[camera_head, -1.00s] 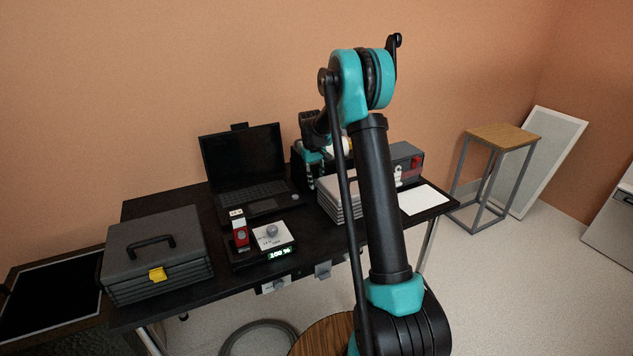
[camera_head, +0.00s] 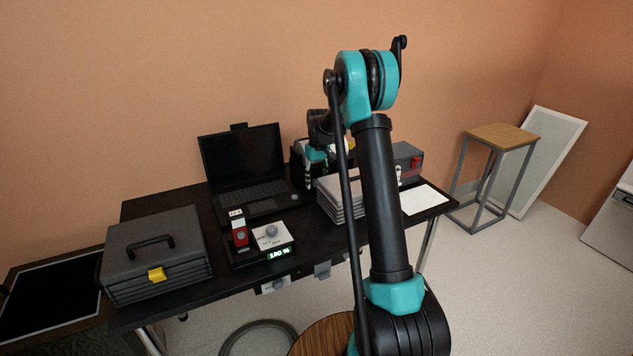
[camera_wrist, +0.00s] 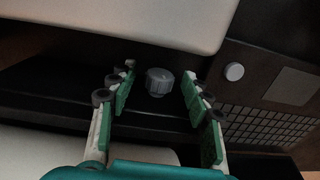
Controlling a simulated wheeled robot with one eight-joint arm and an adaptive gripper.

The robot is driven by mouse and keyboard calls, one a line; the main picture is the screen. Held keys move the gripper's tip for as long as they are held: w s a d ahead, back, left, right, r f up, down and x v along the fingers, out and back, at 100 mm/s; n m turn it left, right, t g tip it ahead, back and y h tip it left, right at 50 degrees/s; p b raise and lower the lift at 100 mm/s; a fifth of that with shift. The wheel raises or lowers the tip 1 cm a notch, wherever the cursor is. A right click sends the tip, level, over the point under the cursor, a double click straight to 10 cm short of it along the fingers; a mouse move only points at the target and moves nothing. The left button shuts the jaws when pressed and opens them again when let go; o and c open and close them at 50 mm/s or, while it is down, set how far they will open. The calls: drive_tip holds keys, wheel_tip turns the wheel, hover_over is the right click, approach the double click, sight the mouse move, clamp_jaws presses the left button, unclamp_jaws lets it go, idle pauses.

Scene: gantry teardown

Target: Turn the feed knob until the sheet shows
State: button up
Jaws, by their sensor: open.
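A grey ribbed knob (camera_wrist: 158,82) sits on a dark housing in the wrist view. My gripper (camera_wrist: 159,72) is open, with one finger on each side of the knob and a gap visible on both sides. In the head view my gripper (camera_head: 311,172) hangs at the back of the table, pointing down, partly behind my arm. The knob cannot be made out there. A flat white sheet or panel (camera_head: 425,200) lies at the table's right end; I cannot tell whether it belongs to the feed.
The black table (camera_head: 200,288) holds a laptop (camera_head: 245,165), a grey toolbox (camera_head: 155,255), a control box with a lit display (camera_head: 279,253), a pale grey slatted block (camera_head: 335,200) and a grey box with a red part (camera_head: 408,160). A wooden-topped stool (camera_head: 502,137) stands right.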

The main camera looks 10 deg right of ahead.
wheel_tip(320, 180, up, 12)
drive_tip(key=shift+d, duration=0.15)
idle(0.3)
drive_tip(key=s+d+r+t+y, duration=0.1)
drive_tip(key=s+d+r+t, duration=0.1)
drive_tip(key=s+r+t, duration=0.35)
drive_tip(key=shift+g, duration=0.55)
drive_tip(key=x, duration=0.6)
drive_tip(key=s+x, duration=0.1)
drive_tip(key=x, duration=1.1)
drive_tip(key=shift+s+a+f, duration=0.1)
drive_tip(key=shift+s+f, duration=0.05)
drive_tip(key=shift+f, duration=0.3)
drive_tip(key=shift+c, duration=0.5)
clamp_jaws()
drive_tip(key=shift+d+m+g+y, duration=0.3)
drive_tip(key=shift+d+y, duration=0.05)
drive_tip(key=shift+y, duration=0.65)
drive_tip(key=shift+g+y, duration=0.3)
drive_tip(key=shift+y, duration=0.8)
